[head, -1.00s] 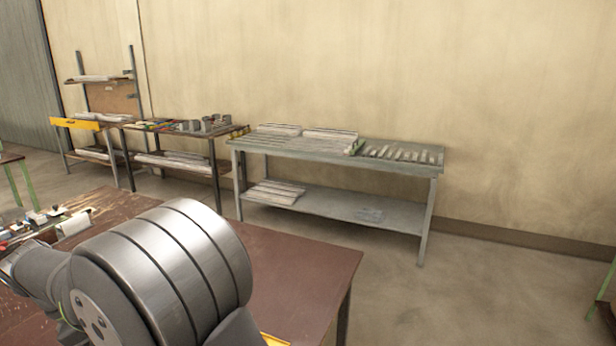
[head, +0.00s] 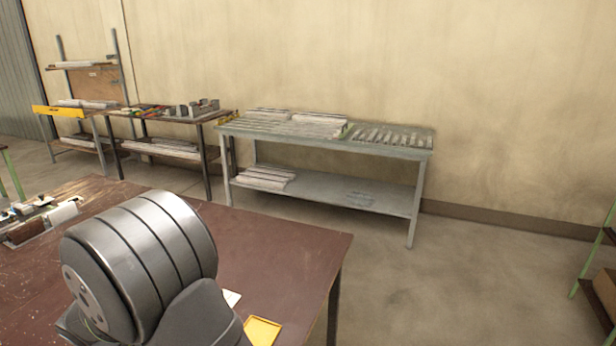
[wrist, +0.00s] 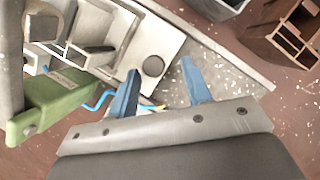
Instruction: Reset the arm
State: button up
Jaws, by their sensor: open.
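My gripper (wrist: 160,94) shows in the wrist view as two blue fingers spread apart, with nothing between them. Beyond and below the fingers is a metal clamp fixture (wrist: 105,30) with a round dark knob or hole. A green block-like part (wrist: 55,103) of the fixture is at the left, with a thin blue cable beside it. In the head view my arm link fills the lower left, and the gripper itself is not visible there.
The brown work table (head: 290,250) carries small parts at its left and a yellow tray (head: 262,331) at its front edge. A brown compartmented box (wrist: 285,38) shows in the wrist view. A grey bench (head: 330,195) with metal profiles stands by the wall. Open floor lies to the right.

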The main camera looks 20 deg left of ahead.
jog(key=s, duration=1.2)
jog(key=shift+s+r, duration=0.1)
jog(key=shift+s, duration=0.15)
jog(key=a+r+n, duration=0.2)
jog(key=r, duration=0.5)
jog(key=s+a+r+n, duration=0.1)
jog(key=a+r+n, duration=0.1)
jog(key=r, duration=0.6)
jog(key=shift+a, duration=0.75)
jog(key=shift+s+n, duration=0.1)
jog(key=shift+n, duration=0.2)
jog(key=shift+c, duration=0.5)
